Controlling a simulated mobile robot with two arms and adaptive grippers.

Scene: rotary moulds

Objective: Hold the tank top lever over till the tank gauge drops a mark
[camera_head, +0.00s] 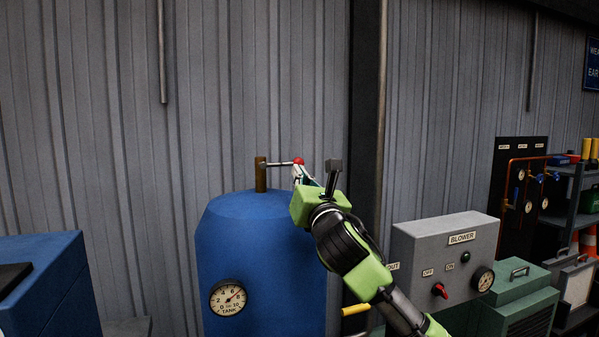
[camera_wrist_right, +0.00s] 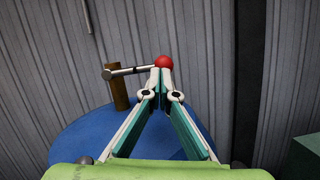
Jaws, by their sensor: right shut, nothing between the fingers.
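The blue tank (camera_head: 250,262) stands left of centre in the head view; its domed top also shows in the right wrist view (camera_wrist_right: 80,138). A brown post (camera_head: 260,174) rises from the top. From it a thin metal lever (camera_head: 279,164) with a red ball end (camera_head: 299,161) points right, about level. The round tank gauge (camera_head: 228,298) is on the tank's front, its needle pointing to the upper right. My right gripper (camera_head: 301,171) is shut and empty, its tips at the red ball (camera_wrist_right: 164,62). Whether they touch it I cannot tell. My left gripper is not in view.
A grey blower box (camera_head: 440,258) with a red knob stands to the right, with a green cabinet (camera_head: 515,300) beside it. A blue cabinet (camera_head: 45,280) is at the left. A corrugated wall (camera_head: 100,110) closes the back. The space above the lever is clear.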

